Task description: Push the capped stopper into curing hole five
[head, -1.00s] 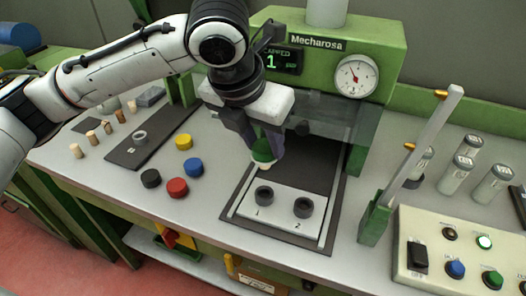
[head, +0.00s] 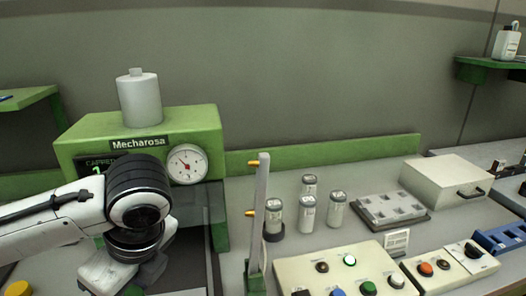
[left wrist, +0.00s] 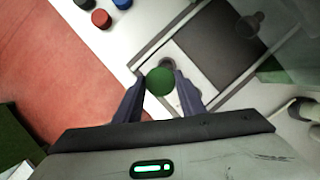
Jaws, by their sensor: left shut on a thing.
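My left gripper (left wrist: 160,88) is shut on the capped stopper (left wrist: 160,80), whose round green cap shows between the two dark fingers in the left wrist view. In the head view the arm comes in at the lower left, and only a little of the green cap (head: 133,290) shows at the bottom edge. A grey block with several square holes (head: 426,214) sits on the bench right of centre; its hole numbers are too small to read. My right gripper is not in view.
The green Mecharosa press (head: 85,150) stands behind my left arm. A post with yellow pegs (head: 260,215), several grey-lidded jars (head: 307,214) and a button panel (head: 330,268) stand between the arm and the block. A pale box (head: 445,180) is behind it.

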